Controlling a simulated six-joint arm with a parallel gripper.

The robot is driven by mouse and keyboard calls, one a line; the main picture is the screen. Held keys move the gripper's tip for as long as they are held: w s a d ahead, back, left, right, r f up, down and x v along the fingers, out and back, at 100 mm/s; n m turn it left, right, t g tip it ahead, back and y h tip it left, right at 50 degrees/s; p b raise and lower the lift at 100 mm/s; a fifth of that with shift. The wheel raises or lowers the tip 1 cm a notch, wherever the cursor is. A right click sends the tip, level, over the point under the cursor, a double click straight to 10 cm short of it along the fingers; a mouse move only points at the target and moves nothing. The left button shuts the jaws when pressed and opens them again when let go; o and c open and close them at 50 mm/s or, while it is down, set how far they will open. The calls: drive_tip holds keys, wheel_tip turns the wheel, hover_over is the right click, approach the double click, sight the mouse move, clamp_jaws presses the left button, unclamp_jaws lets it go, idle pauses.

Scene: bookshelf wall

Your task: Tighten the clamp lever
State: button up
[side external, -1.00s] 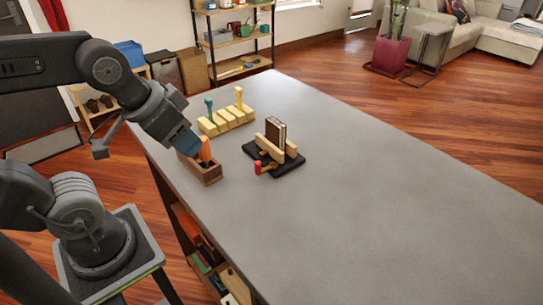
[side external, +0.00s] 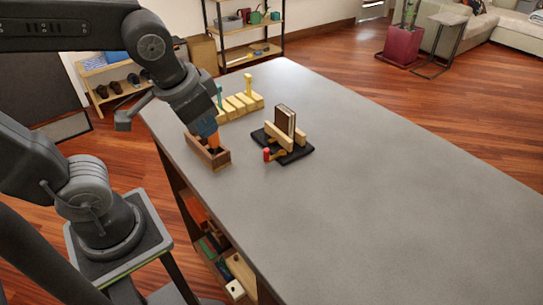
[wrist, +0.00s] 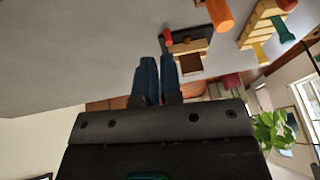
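The clamp (side external: 277,137) has two pale wooden bars on a black base (side external: 297,154), with a brown book (side external: 285,120) upright between them. Its lever ends in a red knob (side external: 267,154) at the near left of the base. The lever knob (wrist: 168,36) and book (wrist: 190,64) also show in the wrist view, beyond my fingers. My gripper (side external: 208,130) is above a wooden box (side external: 221,160), left of and apart from the clamp. Its blue fingers (wrist: 160,62) are nearly together, with nothing seen between them. An orange handle (side external: 213,141) stands at the box, partly hidden by my gripper.
A pale yellow rack (side external: 239,105) with a yellow peg (side external: 248,84) and a teal peg (side external: 219,95) stands behind the box. The grey tabletop (side external: 380,200) is clear to the right and in front of the clamp. Shelves stand behind the table.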

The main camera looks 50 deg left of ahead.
sight(267, 159)
drive_tip(key=w+d+f+y, duration=0.1)
drive_tip(key=w, duration=0.1)
drive_tip(key=w+d+m+g+y, duration=0.1)
drive_tip(key=d, duration=0.1)
drive_tip(key=w+d+f+g+y, duration=0.1)
drive_tip(key=w+d+y, duration=0.1)
drive_tip(key=shift+w+f+m, duration=0.3)
drive_tip(key=shift+f+m, duration=0.05)
drive_tip(key=shift+m, duration=0.05)
clamp_jaws()
drive_tip(key=w+d+f+m+t+y, duration=0.1)
drive_tip(key=w+d+f+y, duration=0.3)
drive_tip(key=d, duration=0.4)
drive_tip(key=shift+f, duration=0.2)
drive_tip(key=shift+a, duration=0.1)
drive_tip(key=x, duration=1)
drive_tip(key=shift+s+a, duration=0.15)
drive_tip(key=shift+a, duration=0.05)
drive_tip(key=a, duration=0.1)
drive_tip(key=w+a, duration=0.1)
drive_tip(key=a, duration=0.1)
drive_tip(key=shift+r, duration=0.1)
drive_tip(key=shift+w+a, duration=0.1)
drive_tip(key=shift+a, duration=0.2)
